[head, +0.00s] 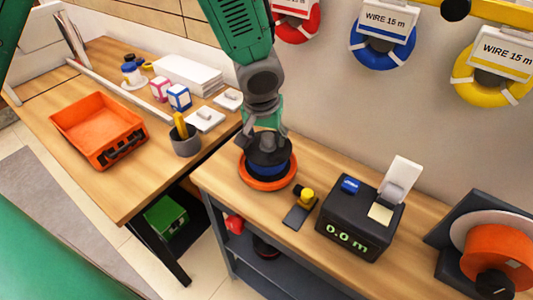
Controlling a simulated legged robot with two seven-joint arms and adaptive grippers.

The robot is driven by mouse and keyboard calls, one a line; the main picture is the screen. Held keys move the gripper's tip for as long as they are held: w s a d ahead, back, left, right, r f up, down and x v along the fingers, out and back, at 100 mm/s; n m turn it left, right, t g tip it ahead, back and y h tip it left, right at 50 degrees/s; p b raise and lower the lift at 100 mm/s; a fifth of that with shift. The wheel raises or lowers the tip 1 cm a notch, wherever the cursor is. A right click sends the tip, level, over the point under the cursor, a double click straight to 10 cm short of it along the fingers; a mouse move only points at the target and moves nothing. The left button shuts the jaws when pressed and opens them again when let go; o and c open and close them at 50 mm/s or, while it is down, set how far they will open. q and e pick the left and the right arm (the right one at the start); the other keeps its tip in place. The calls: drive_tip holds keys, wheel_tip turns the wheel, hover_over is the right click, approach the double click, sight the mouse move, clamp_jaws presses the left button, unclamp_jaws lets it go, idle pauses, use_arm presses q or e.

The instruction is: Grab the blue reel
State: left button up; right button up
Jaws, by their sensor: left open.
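A blue reel (285,170) with a dark top sits on a round orange base on the wooden bench. My left gripper (262,138) comes down from above, directly over the dark top. It is open, and its fingers hide part of the reel's upper side; I cannot tell whether they touch it. Another blue reel, a coil of wire (382,57) with a "WIRE 15 m" label, hangs on the wall at the upper right, apart from the gripper. My right gripper is not in view.
A black meter box (345,235) reading 0.0 m and a small yellow-knobbed device (300,208) stand right of the reel. An orange spool (497,258) is at far right. An orange tray (72,125) and a pen cup (185,145) are on the left table.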

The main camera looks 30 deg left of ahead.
use_arm(q)
drive_tip(key=shift+s+d+r, duration=0.1)
drive_tip(key=shift+d, duration=0.1)
drive_tip(key=shift+c, duration=0.5)
drive_tip(key=shift+d+r, duration=0.1)
drive_tip(key=shift+d, duration=0.35)
clamp_jaws()
drive_tip(key=shift+a, duration=0.1)
